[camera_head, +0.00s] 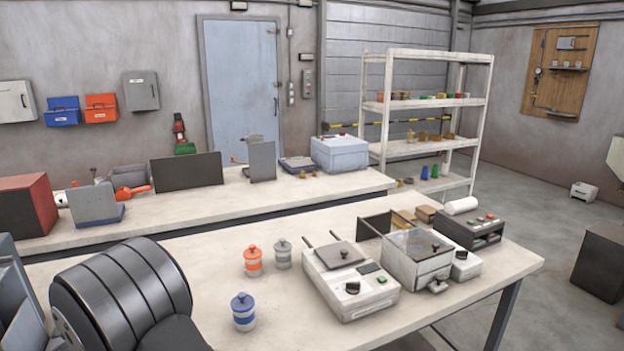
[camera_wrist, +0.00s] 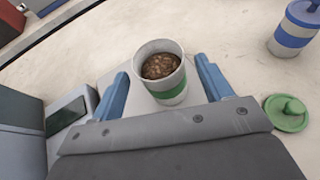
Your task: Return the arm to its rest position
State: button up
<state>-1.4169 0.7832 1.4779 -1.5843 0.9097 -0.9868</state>
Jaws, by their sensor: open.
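In the wrist view my gripper (camera_wrist: 164,84) is open, with one blue finger on each side of an open white cup (camera_wrist: 168,96) with a green band. The cup is upright and filled with brown pellets. I cannot tell whether the fingers touch it. It seems to stand on a pale flat plate (camera_wrist: 110,82) beside a grey unit with a dark display (camera_wrist: 66,114). A green lid (camera_wrist: 287,113) with a knob lies on the table to the right. My gripper and the green-banded cup do not show in the head view.
A blue-banded canister (camera_head: 243,312) stands on the near bench, and also shows in the wrist view (camera_wrist: 292,30). Orange (camera_head: 253,262) and grey (camera_head: 282,254) canisters stand behind it. A white device with a lid (camera_head: 350,283) and a glass-topped box (camera_head: 417,262) stand to the right.

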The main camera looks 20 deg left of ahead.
jog(key=x, duration=0.5)
jog(key=shift+w+a, duration=0.1)
jog(key=shift+w, duration=0.15)
jog(key=w+d+r, duration=0.6)
jog(key=d+r, duration=0.4)
jog(key=r, duration=0.1)
jog(key=w+f+m+h, duration=0.5)
jog(key=f+m+h, duration=0.2)
jog(key=f+h, duration=0.2)
jog(key=shift+w+d+f+m, duration=0.4)
jog(key=shift+f, duration=0.6)
jog(key=shift+r, duration=0.1)
